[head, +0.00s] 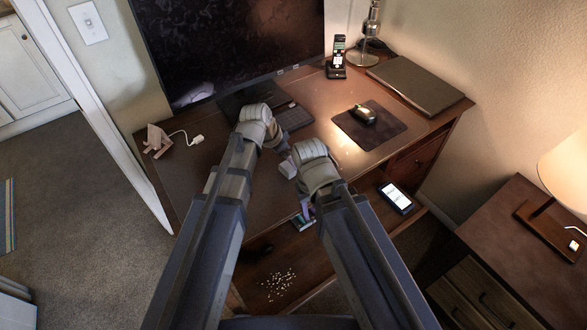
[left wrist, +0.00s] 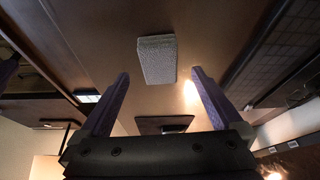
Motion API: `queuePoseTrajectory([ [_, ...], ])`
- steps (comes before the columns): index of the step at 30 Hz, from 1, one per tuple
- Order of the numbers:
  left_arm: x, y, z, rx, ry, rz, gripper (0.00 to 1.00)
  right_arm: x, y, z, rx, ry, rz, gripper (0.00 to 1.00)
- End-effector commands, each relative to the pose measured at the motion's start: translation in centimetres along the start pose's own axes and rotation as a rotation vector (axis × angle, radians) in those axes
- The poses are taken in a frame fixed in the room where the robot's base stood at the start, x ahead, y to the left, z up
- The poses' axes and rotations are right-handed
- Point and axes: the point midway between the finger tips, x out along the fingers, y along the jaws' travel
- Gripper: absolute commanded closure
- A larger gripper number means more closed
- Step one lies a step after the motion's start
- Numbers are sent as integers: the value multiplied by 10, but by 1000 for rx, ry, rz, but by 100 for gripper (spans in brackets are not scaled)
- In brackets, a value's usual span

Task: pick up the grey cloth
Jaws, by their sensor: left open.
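The grey cloth (left wrist: 157,60) lies on the brown desk top as a small, textured, folded rectangle. In the left wrist view it is ahead of and between my left gripper's two fingers (left wrist: 158,92), which are spread apart with nothing between them. In the head view a small pale patch between my two wrists, probably the cloth (head: 288,168), is partly covered. My left gripper (head: 275,143) is just above it there, its fingertips mostly hidden by the wrist. My right gripper (head: 312,160) is close by on the right, and its fingers are hidden from the head camera.
A keyboard (head: 294,117) and monitor (head: 230,45) stand behind my grippers. A mouse (head: 364,114) sits on a dark pad (head: 384,131) at right.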

Motion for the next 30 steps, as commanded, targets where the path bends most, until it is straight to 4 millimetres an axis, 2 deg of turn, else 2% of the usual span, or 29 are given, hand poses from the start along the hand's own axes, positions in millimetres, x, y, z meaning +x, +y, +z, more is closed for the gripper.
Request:
queuePoseTrajectory([
  [5, 4, 0, 0, 0, 0, 0, 0, 4, 0, 0, 0, 0, 0, 50],
  [17, 51, 1, -3, 1, -1, 0, 0, 45, -4, -3, -1, 0, 0, 50],
  [26, 51, 1, -5, -1, 0, 0, 0, 45, -4, -3, -1, 0, 0, 50],
  [30, 51, 1, -4, -1, 0, 0, 16, 45, -4, -3, -1, 0, 0, 50],
])
